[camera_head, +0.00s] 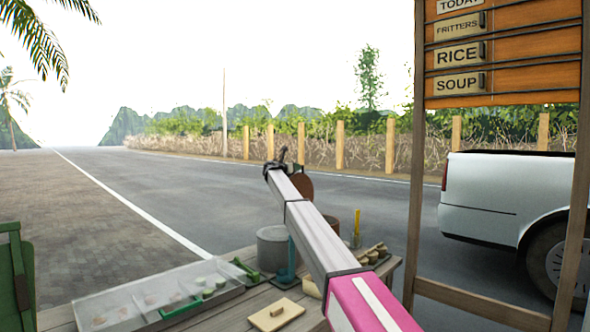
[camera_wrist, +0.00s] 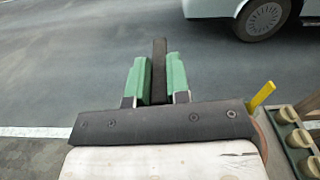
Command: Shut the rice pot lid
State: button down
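My gripper (camera_head: 279,166) is at the end of my raised arm, above the table's far side in the head view. In the wrist view its two green finger pads (camera_wrist: 156,78) stand on either side of a dark upright bar (camera_wrist: 159,65); I cannot tell whether they grip it. A brown round disc (camera_head: 301,186), possibly the rice pot lid, shows partly behind my arm, standing steeply. A brown pot-like thing (camera_head: 331,225) is partly hidden below it. A grey cylindrical vessel (camera_head: 272,246) stands to the left.
The wooden table (camera_head: 238,318) holds a clear tray (camera_head: 100,310), a pale block with a knob (camera_head: 276,314) and a green stand (camera_head: 285,276). A yellow stick (camera_head: 357,222) and a rack of knobbed blocks (camera_head: 374,254) are at right. A menu-board post (camera_head: 414,180) stands right.

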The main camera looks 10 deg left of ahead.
jog(key=s+d+f+m, duration=0.35)
jog(key=s+d, duration=0.25)
jog(key=d, duration=0.2)
jog(key=s+d+f+m, duration=0.2)
jog(key=s+d+m, duration=0.3)
jog(key=s+d, duration=0.15)
jog(key=s+d+f+m, duration=0.2)
jog(key=d+f+m, duration=0.2)
jog(key=f, duration=0.4)
jog(key=s+d+f+m, duration=0.3)
jog(key=d+f+m, duration=0.1)
jog(key=f, duration=0.5)
jog(key=shift+s+d, duration=0.25)
jog(key=shift+f, duration=0.1)
jog(key=c, duration=1.1)
grip_release()
